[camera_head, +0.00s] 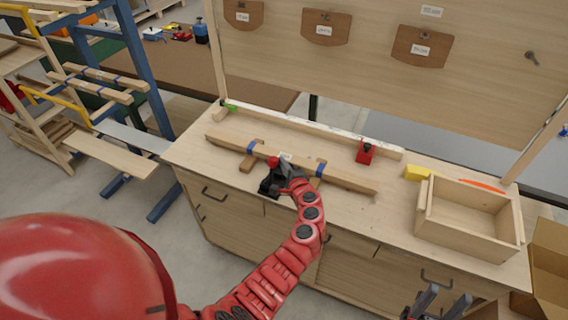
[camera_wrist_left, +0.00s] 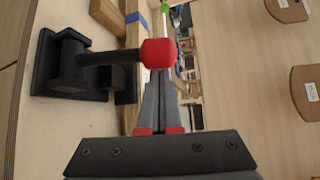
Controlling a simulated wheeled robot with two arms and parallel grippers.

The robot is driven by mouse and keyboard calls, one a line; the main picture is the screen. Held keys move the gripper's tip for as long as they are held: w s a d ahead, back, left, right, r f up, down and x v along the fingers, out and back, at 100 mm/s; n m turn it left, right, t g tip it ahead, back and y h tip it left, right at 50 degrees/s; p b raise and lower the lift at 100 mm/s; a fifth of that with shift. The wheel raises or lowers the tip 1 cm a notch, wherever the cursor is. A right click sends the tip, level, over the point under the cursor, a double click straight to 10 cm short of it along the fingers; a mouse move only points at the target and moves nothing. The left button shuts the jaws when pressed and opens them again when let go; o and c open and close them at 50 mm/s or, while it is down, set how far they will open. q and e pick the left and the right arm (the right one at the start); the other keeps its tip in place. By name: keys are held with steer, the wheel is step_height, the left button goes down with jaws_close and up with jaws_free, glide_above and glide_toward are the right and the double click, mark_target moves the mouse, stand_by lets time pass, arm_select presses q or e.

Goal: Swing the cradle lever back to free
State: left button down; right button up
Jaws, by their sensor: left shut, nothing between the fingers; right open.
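The cradle lever is a black arm with a red ball knob (camera_head: 273,161) on a black base (camera_head: 267,188), at the front of the bench beside the long wooden bar (camera_head: 345,179). In the left wrist view the lever's knob (camera_wrist_left: 158,52) points right from its black bracket (camera_wrist_left: 75,68). My left gripper (camera_head: 286,168) is shut and empty, right at the knob; in the wrist view its fingers (camera_wrist_left: 165,95) overlap the knob, and I cannot tell if they touch. My right gripper (camera_head: 440,302) is open at the bottom edge, partly cut off, far from the lever.
The bar has blue bands and lies across wooden blocks (camera_head: 247,163). A red clamp-like piece (camera_head: 365,151), a yellow block (camera_head: 418,173) and an open wooden box (camera_head: 462,240) are on the bench to the right.

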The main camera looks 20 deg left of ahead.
arm_select(q)
steer(key=s+f+n+t+y+b, duration=0.2)
steer(key=s+n+y+b, duration=0.8)
steer(key=b, duration=3.9)
steer(key=shift+s+f+n+y+b, duration=0.25)
steer(key=shift+s+n, duration=0.45)
steer(key=shift+n, duration=1.3)
steer(key=shift+r, duration=0.15)
